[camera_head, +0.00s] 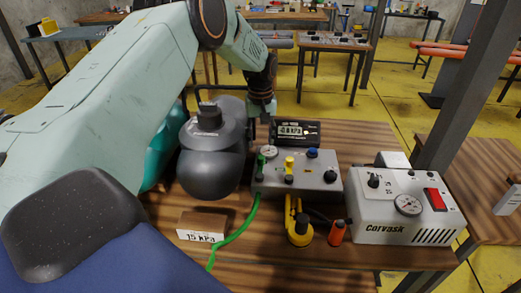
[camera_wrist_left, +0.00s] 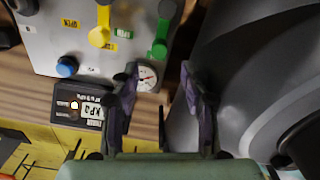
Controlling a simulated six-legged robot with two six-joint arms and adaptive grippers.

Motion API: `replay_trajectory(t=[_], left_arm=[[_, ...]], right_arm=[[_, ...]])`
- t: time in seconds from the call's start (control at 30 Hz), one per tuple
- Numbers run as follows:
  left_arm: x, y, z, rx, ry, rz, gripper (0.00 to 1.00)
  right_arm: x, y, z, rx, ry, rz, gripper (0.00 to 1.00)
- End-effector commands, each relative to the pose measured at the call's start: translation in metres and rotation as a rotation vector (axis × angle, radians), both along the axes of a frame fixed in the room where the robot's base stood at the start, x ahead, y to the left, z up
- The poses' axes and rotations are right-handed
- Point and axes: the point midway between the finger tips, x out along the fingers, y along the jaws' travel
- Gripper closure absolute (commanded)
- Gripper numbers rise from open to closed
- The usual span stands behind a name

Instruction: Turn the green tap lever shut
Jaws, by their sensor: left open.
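The green tap lever (camera_head: 261,164) is at the left end of the grey valve box (camera_head: 325,186) on the wooden table. In the left wrist view the green lever (camera_wrist_left: 159,40) lies at the top, beside a green label (camera_wrist_left: 123,33). My left gripper (camera_head: 262,110) hangs just behind the box's left end. Its two fingers are apart and empty in the wrist view (camera_wrist_left: 159,70). The lever is beyond the fingertips and appears apart from them. My right gripper is not in view.
A yellow lever (camera_head: 289,163) and blue knob (camera_head: 312,153) share the box. A dark rounded tank (camera_head: 212,160) stands close left. A digital display (camera_head: 295,133) is behind. A white Corvask unit (camera_head: 405,222) stands right. A green hose (camera_head: 238,232) runs frontward past a 15 kPa block (camera_head: 202,226).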

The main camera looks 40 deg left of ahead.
Motion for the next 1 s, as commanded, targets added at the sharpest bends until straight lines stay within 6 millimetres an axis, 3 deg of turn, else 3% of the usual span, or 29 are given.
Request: replay_trajectory(t=[0.1,0.33,1.0], left_arm=[[0.0,0.0,0.025,0.0,-0.003,0.0,0.54],[0.0,0.0,0.052,0.0,0.0,0.001,0.54],[0.0,0.0,0.057,0.0,0.001,0.001,0.54]], right_arm=[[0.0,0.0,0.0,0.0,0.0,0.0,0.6],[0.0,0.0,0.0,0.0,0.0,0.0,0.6],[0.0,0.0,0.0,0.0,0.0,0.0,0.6]])
